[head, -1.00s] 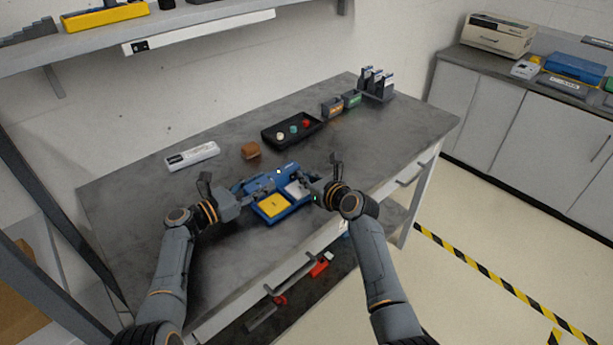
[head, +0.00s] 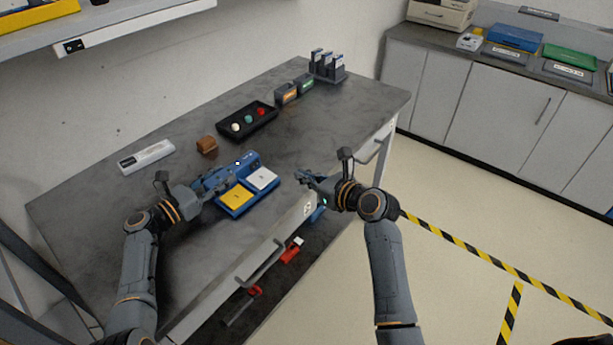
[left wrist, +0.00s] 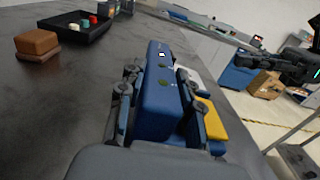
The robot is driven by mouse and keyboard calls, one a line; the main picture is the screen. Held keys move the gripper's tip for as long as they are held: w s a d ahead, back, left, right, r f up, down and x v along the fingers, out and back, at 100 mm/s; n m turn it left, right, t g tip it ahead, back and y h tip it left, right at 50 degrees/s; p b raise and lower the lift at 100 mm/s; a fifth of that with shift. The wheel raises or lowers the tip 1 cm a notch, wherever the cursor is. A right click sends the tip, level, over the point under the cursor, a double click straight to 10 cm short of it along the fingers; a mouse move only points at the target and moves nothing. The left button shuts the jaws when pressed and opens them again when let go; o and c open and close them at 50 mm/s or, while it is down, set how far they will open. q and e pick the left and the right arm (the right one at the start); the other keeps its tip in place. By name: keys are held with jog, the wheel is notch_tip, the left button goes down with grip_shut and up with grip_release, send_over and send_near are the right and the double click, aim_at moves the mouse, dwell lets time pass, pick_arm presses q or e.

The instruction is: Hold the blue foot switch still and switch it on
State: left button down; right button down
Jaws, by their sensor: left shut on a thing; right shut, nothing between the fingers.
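The blue foot switch (head: 247,167) lies on the grey bench near its front edge. It has a yellow pedal (head: 237,197) and a white pedal (head: 262,179) in front of a raised blue housing. A small light on the housing glows whitish; it also shows in the left wrist view on the blue housing (left wrist: 158,105). My left gripper (head: 211,190) is shut on the housing from its left end, with a finger on each side. My right gripper (head: 306,179) is shut and empty, to the right of the white pedal and apart from it, near the bench's front edge.
Small labelled bins (head: 287,93) stand farther back. Red items (head: 291,251) lie below the bench top. The bench left of the switch is clear.

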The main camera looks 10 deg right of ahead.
pick_arm(q)
jog(key=shift+a, duration=0.1)
jog(key=c, duration=0.8)
grip_release()
